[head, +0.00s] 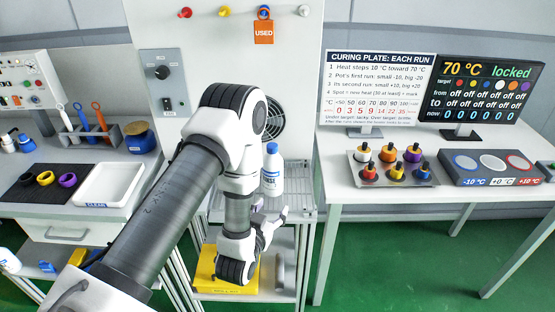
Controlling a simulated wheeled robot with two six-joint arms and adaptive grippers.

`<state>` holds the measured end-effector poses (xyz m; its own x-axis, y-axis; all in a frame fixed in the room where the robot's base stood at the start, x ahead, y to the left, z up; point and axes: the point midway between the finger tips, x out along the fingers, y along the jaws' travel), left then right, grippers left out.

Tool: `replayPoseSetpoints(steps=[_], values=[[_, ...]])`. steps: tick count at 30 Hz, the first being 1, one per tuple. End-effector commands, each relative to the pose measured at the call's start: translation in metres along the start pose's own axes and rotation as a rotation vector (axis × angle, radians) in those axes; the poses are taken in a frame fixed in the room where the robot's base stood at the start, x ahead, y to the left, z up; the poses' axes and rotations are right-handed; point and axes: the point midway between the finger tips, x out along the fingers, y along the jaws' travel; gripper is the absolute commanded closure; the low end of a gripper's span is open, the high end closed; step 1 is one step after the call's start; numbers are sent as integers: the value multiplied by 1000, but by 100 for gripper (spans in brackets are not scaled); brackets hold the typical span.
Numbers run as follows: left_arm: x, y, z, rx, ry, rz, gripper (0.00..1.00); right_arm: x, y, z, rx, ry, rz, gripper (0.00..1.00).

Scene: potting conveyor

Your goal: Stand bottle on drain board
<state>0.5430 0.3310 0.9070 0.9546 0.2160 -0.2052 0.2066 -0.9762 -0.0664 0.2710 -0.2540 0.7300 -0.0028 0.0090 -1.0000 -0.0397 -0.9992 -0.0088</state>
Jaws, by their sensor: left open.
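A white bottle with a blue cap (271,172) stands upright on a grey ribbed metal board (303,192), which looks like the drain board, in the middle of the head view. The bottle's label is partly readable, and its lower part is close behind my left arm. My left gripper (279,222) is open, with nothing seen between its fingers. It is in front of and below the bottle in the picture, apart from it. My left arm hides the left part of the board. My right gripper is not in view.
A yellow box (208,270) sits on the shelf below the board, partly behind my left gripper. A right table holds a tray of several coloured knobbed pots (392,172) and a plate with three discs (493,163). A white tray (110,183) lies on the left bench.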

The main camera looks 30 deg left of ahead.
Motion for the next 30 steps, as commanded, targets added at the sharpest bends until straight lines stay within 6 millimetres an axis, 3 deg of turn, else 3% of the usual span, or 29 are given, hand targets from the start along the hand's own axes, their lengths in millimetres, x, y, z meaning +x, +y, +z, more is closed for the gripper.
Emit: replayPoseSetpoints(steps=[1, 2, 3, 6, 11, 18, 21, 28, 29, 30], values=[[4, -18, -64, -24, 105, -45, 38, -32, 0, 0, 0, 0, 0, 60], [7, -26, -88, -39, 147, -67, 38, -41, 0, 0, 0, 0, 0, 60], [10, -35, -109, -56, 175, -87, 38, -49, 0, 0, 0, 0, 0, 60], [13, -42, -129, -75, 201, -104, 38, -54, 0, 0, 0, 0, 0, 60], [32, -43, -132, -75, 206, -101, 38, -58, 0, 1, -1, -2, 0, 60], [70, -47, -141, -73, 203, -100, 38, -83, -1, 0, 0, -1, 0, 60], [84, -48, -140, -74, 202, -100, 38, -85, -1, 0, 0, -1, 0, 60], [89, -48, -138, -74, 200, -99, 38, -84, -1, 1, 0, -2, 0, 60], [89, -48, -138, -74, 200, -99, 45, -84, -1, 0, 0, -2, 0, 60], [89, -48, -138, -74, 200, -99, 60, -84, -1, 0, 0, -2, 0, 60]])
